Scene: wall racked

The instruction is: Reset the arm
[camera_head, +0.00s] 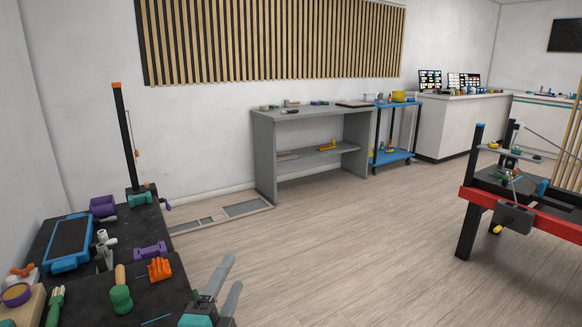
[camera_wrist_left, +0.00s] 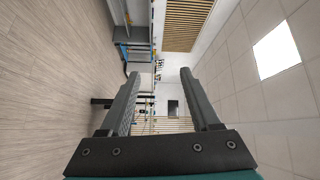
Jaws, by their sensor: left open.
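My left gripper (camera_head: 224,289) shows at the bottom of the head view, just right of the black table. Its two grey fingers are apart, with nothing between them. In the left wrist view the left gripper (camera_wrist_left: 158,95) is also open and empty. That view is turned on its side, with the floor on the left and the ceiling on the right. My right gripper is in neither view.
A grey shelf desk (camera_head: 264,160) stands at the wall. A red-edged table (camera_head: 520,216) is at right. The middle floor is clear.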

